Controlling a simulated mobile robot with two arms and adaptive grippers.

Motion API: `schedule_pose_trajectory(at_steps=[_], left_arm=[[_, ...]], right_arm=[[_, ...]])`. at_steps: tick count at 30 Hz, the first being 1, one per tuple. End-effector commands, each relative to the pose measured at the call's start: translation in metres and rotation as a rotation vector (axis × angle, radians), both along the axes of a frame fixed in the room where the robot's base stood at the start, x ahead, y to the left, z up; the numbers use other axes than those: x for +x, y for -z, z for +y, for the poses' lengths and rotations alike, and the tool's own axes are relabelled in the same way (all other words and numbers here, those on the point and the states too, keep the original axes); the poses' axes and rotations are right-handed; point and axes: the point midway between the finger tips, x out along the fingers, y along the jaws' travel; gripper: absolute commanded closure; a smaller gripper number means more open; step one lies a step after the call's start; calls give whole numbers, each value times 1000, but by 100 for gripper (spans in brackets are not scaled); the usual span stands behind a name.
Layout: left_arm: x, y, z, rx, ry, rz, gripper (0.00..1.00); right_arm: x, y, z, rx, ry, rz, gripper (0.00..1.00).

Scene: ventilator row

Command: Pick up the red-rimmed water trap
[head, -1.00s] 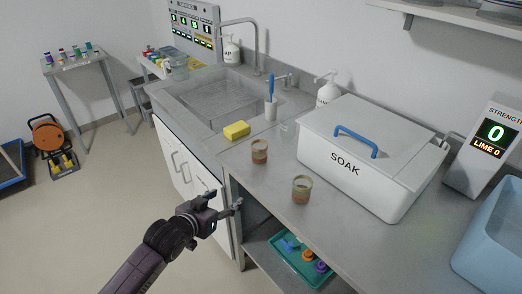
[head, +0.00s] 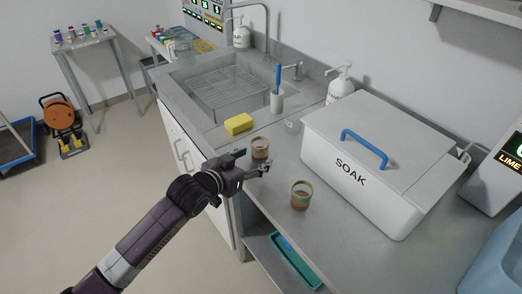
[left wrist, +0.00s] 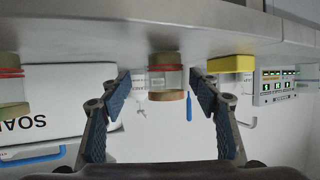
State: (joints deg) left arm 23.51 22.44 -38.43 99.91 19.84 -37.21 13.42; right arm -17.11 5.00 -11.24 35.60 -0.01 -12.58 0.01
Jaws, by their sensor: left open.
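Two small clear water traps stand upright on the steel counter. The rear one (head: 260,147) has a reddish-tan rim; the front one (head: 301,196) has an olive rim. My left gripper (head: 255,163) is open and empty at the counter's front edge, just in front of the rear trap and partly covering it in the head view. In the upside-down left wrist view, the reddish-tan-rimmed trap (left wrist: 166,80) shows centred between the open fingers (left wrist: 160,98), beyond their tips. The olive-rimmed trap (left wrist: 10,90) is at that view's left edge. My right gripper is out of view.
A yellow sponge (head: 239,124) lies behind the rear trap, near the sink (head: 228,95). The white SOAK box (head: 340,185) stands right of the traps. A teal tray (head: 296,262) sits on the shelf below. Bare counter lies around the front trap.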

Motion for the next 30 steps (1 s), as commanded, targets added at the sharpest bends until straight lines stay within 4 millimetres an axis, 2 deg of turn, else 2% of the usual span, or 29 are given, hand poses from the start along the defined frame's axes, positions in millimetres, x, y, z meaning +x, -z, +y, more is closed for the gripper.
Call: schedule_pose_trajectory(at_steps=[1, 5, 15, 25, 30], left_arm=[[2, 0, -1, 0, 0, 0, 44], [12, 3, -4, 1, -1, 1, 44], [43, 17, -18, 1, -1, 1, 44], [46, 19, -20, 1, 0, 0, 44], [45, 19, -20, 1, 0, 0, 62]], right_arm=[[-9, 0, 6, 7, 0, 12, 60], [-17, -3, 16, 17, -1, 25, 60], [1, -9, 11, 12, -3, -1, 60], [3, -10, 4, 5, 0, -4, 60], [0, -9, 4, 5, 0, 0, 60]])
